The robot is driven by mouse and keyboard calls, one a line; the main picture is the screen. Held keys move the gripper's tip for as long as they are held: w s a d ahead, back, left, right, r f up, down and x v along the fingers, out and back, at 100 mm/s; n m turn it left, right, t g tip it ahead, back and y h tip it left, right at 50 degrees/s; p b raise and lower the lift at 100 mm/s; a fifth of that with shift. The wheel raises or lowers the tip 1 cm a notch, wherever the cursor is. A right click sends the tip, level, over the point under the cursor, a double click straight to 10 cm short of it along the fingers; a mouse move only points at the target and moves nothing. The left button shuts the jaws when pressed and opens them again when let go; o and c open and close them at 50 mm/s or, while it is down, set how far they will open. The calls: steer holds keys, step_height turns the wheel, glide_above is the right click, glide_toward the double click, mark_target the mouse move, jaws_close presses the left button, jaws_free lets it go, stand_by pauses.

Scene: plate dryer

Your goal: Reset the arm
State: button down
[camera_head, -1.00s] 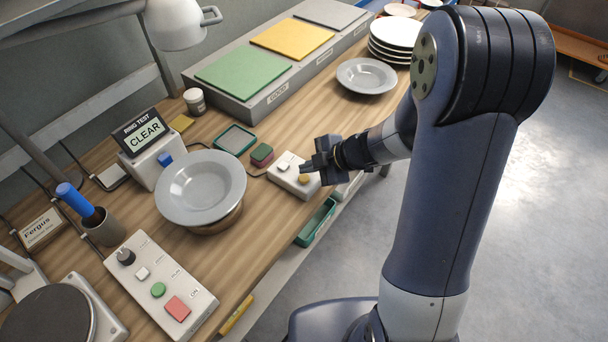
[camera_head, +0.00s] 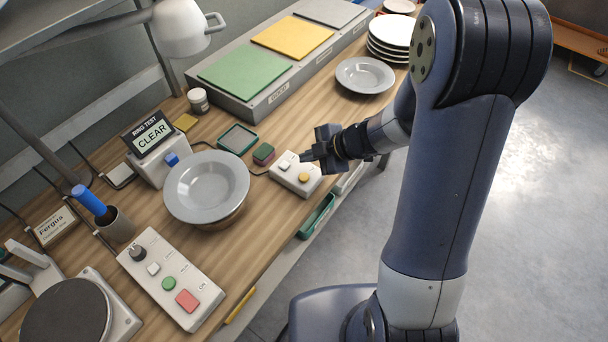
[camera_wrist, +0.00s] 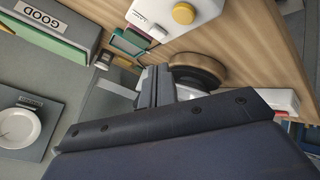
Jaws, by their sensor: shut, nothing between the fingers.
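My gripper (camera_head: 308,157) is shut and empty. In the head view its fingertips are just above or beside the right end of a small white box (camera_head: 292,183) with a white button and a yellow button (camera_head: 304,177). I cannot tell whether they touch it. In the wrist view the shut fingers (camera_wrist: 155,85) point toward the bench, and the white box (camera_wrist: 170,14) with its yellow knob shows beyond them at the top. My arm reaches in from the right of the head view.
A grey plate (camera_head: 207,187) rests on a round stand. A display reading CLEAR (camera_head: 152,134), a control panel (camera_head: 176,285) and a grey block with green (camera_head: 245,71) and yellow pads stand on the bench. Stacked plates (camera_head: 390,38) are at the back right. Open floor lies right of the bench.

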step_height(320, 180, down, 3)
steer(key=b, duration=0.3)
steer(key=shift+r, duration=0.2)
steer(key=b, duration=0.2)
steer(key=shift+r+b, duration=0.2)
steer(key=shift+b, duration=0.15)
step_height(320, 180, up, 6)
steer(key=p, duration=0.7)
steer(key=shift+f, duration=0.15)
